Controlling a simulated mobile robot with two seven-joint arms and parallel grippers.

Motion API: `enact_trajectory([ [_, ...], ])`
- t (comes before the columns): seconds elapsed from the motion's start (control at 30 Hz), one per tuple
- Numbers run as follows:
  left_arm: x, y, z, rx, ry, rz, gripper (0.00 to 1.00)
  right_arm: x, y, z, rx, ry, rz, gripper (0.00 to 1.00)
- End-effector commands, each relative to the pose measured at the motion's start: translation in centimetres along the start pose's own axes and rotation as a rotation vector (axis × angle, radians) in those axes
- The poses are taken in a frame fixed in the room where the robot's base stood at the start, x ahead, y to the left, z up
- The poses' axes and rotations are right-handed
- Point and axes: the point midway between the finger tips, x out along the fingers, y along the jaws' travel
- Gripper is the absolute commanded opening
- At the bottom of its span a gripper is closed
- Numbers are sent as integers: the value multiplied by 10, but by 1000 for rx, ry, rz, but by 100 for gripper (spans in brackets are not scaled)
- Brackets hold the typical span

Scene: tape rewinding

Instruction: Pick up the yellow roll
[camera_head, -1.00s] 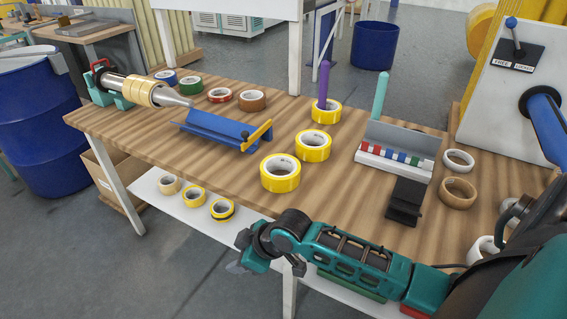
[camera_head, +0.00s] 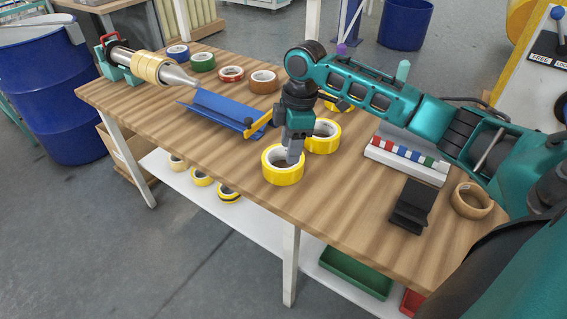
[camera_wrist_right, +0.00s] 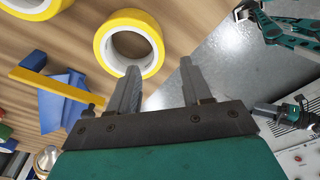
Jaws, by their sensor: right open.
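Three yellow rolls stand on the wooden table; the nearest yellow roll (camera_head: 283,173) lies flat near the front edge. A second yellow roll (camera_head: 323,143) is just behind it, and the third (camera_head: 341,104) is mostly hidden by my right arm. My right gripper (camera_head: 291,160) points down at the nearest roll, its fingers seeming to overlap the roll's opening from the head. In the right wrist view the gripper (camera_wrist_right: 159,65) is open and empty, with one finger's tip by the edge of a yellow roll (camera_wrist_right: 104,42). I cannot tell its height. My left gripper is not recognisable.
A blue tray (camera_head: 215,108) with a yellow bar lies left of the rolls. Red, green, blue and brown tapes stand behind it. A black holder (camera_head: 411,204) and a tan roll (camera_head: 470,200) are at the right. The table between them and the nearest roll is clear.

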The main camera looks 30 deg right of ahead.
Motion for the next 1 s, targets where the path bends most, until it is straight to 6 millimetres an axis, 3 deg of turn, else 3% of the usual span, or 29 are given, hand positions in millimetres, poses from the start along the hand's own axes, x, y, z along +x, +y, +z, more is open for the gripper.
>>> enact_trajectory([
  [0.1, 1, 0, 4, 0, -3, 0, 43, 22, 0, 0, 0, -1, -1, 49],
  [0.37, 2, 0, 6, 1, -4, -1, 43, 44, 0, 0, 0, -1, 0, 49],
  [0.63, 5, -1, 10, 2, -4, -1, 43, 82, 1, 2, 0, 0, 1, 49],
  [0.93, 5, -1, 10, 2, -4, -1, 43, 88, 2, 2, 0, 0, 4, 49],
  [1.0, 5, -1, 9, 2, -4, -1, 43, 88, 2, 2, 0, 0, 3, 44],
])
